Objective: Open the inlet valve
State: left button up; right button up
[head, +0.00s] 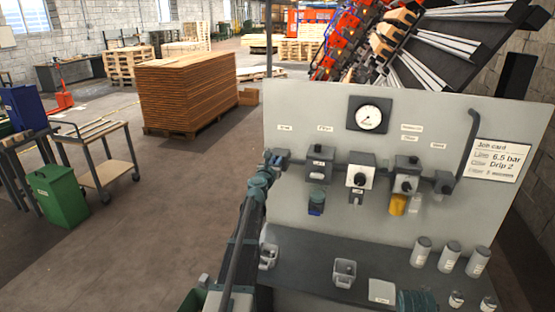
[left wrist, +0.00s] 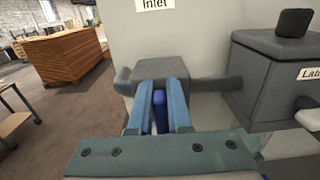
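The inlet valve is a grey block (left wrist: 140,75) under a label reading "Inlet" (left wrist: 155,4) in the left wrist view. It sits at the left end of the pipe row on the panel (head: 330,110) in the head view. A blue valve handle (left wrist: 160,112) stands upright in front of the block. My left gripper (left wrist: 163,95) has its two teal fingers close on either side of the handle, apparently shut on it. The fingers hide part of the handle. In the head view the left gripper (head: 274,158) is small at the panel's left edge. My right gripper is not in view.
Right of the valve, a pipe leads to dark regulator boxes (head: 318,164). A round gauge (head: 369,115) and a job card (head: 499,158) are on the panel. The shelf below (head: 335,250) holds cups and jars. Open floor lies left of the panel.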

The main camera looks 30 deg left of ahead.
pick_arm(q)
jog(key=shift+m, duration=0.3)
grip_shut()
jog(key=m, duration=0.5)
jog(key=d+f+m+b, duration=0.1)
jog(key=m, duration=0.5)
jog(key=d+f+m+b, duration=0.1)
jog(key=m, duration=0.5)
jog(key=shift+w+d+f, duration=0.25)
jog(key=shift+m+b, duration=0.3)
jog(key=shift+m, duration=0.1)
jog(key=o, duration=0.7)
grip_release()
